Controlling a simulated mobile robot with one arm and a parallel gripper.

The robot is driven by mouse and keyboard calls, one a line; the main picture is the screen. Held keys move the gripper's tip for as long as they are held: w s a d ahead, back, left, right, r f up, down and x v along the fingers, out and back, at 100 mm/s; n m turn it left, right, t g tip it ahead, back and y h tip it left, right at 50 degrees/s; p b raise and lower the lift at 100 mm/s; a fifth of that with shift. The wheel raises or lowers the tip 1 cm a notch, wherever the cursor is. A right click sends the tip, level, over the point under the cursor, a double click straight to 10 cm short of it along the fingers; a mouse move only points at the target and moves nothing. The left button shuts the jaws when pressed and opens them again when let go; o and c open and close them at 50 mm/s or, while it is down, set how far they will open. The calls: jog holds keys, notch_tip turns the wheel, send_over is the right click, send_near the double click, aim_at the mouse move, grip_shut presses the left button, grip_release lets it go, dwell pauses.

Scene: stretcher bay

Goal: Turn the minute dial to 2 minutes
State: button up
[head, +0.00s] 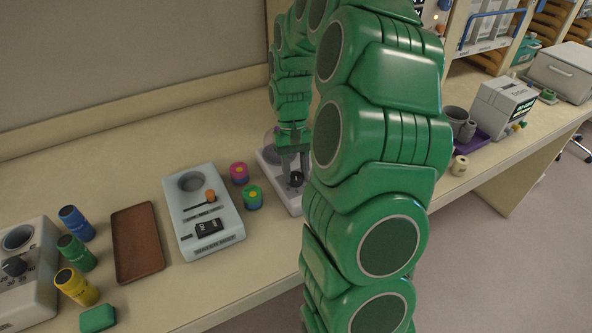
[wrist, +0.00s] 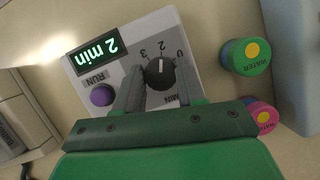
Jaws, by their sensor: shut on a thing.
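The black minute dial (wrist: 159,74) sits on a pale grey device (wrist: 192,25) among the marks 0, 2 and 3. Its white pointer line points at the 2. The device's screen (wrist: 96,50) reads "2 min" in green. A purple RUN button (wrist: 102,95) is beside the dial. My gripper (wrist: 158,88) has its two fingers on either side of the dial, shut on it. In the head view the dial (head: 296,178) shows under my gripper (head: 292,170), and my arm hides the right part of the device.
A green-and-yellow WATER container (wrist: 246,56) and a pink one (wrist: 262,117) stand close beside the device. Another device (head: 212,232) with a lever and a brown tray (head: 137,240) are to the left. Bare counter lies behind them.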

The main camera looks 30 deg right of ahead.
dwell(0.4)
jog(key=o, duration=1)
jog(key=shift+o, duration=0.2)
jog(key=v, duration=0.6)
jog(key=shift+w+r, duration=0.15)
jog(key=shift+w+d+r, duration=0.1)
jog(key=shift+w+r, duration=0.1)
jog(key=shift+r, duration=0.5)
